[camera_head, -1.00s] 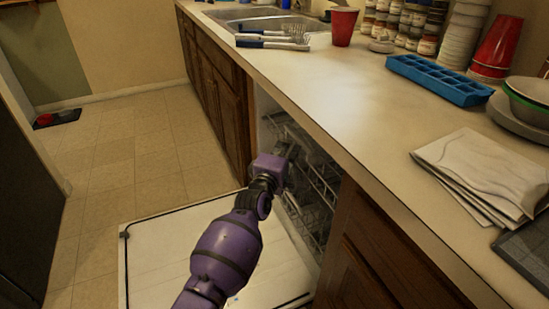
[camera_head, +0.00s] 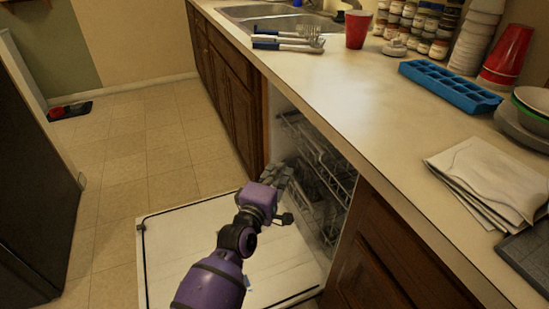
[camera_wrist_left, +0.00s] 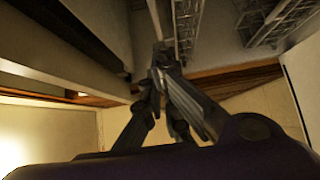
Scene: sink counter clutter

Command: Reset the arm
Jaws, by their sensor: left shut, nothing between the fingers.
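My left arm, purple and black, reaches from the bottom of the head view over the open dishwasher door (camera_head: 185,262). My left gripper (camera_head: 284,172) is at the dishwasher opening, close to the wire racks (camera_head: 318,165). In the left wrist view the fingers of the left gripper (camera_wrist_left: 162,60) are closed together with nothing between them. The racks (camera_wrist_left: 272,18) show at the top of that view. My right gripper is in neither view.
The counter (camera_head: 345,105) runs along the right, above the dishwasher. It holds forks (camera_head: 288,40), a red cup (camera_head: 358,30), a blue ice tray (camera_head: 450,87) and folded cloths (camera_head: 492,178). A dark appliance (camera_head: 35,185) stands at the left, with open tiled floor (camera_head: 130,150) between.

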